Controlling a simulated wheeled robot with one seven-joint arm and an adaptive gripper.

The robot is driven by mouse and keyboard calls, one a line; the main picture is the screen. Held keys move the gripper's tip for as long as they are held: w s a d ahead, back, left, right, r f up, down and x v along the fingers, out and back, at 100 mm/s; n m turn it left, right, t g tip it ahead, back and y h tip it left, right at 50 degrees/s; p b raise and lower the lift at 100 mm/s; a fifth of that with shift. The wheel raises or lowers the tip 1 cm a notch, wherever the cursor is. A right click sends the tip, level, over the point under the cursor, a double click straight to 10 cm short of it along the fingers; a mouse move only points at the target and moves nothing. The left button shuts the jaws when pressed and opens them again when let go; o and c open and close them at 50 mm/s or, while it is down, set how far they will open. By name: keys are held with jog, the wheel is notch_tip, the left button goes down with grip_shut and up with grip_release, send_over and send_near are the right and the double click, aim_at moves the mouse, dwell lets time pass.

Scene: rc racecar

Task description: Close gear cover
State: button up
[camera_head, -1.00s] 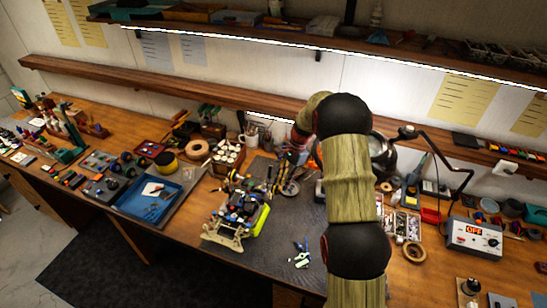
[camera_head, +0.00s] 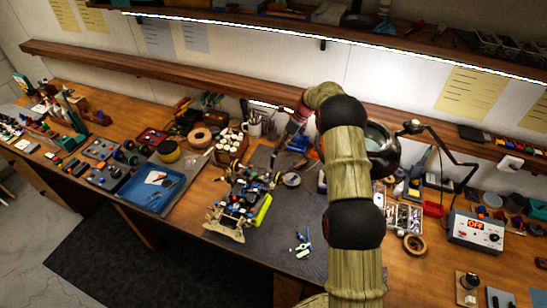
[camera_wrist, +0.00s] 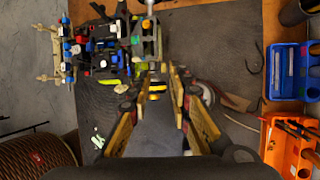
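The RC racecar (camera_head: 240,200) stands on the dark mat, with a cream bumper at its front and a bright green-yellow part along its right side. In the wrist view the car (camera_wrist: 100,58) fills the upper left, its chassis crowded with blue, red, white and black parts. I cannot tell for sure which part is the gear cover or how far it is closed. My gripper (camera_wrist: 157,76) has its yellow-and-black fingers spread, with nothing visibly held. Its tips are beside the car's right end in the wrist view; contact cannot be told. In the head view the fingers are hard to make out.
A blue tray (camera_head: 152,194) lies left of the car. Small loose parts (camera_head: 300,246) lie on the mat to its right. Blue (camera_wrist: 290,70) and orange (camera_wrist: 288,145) bins stand at the wrist view's right.

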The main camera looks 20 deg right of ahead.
aim_at(273, 156)
jog(key=p+x, duration=0.1)
jog(key=x, duration=0.5)
jog(key=shift+a+f, duration=0.1)
jog(key=shift+f, duration=0.1)
jog(key=shift+c, duration=0.9)
grip_shut()
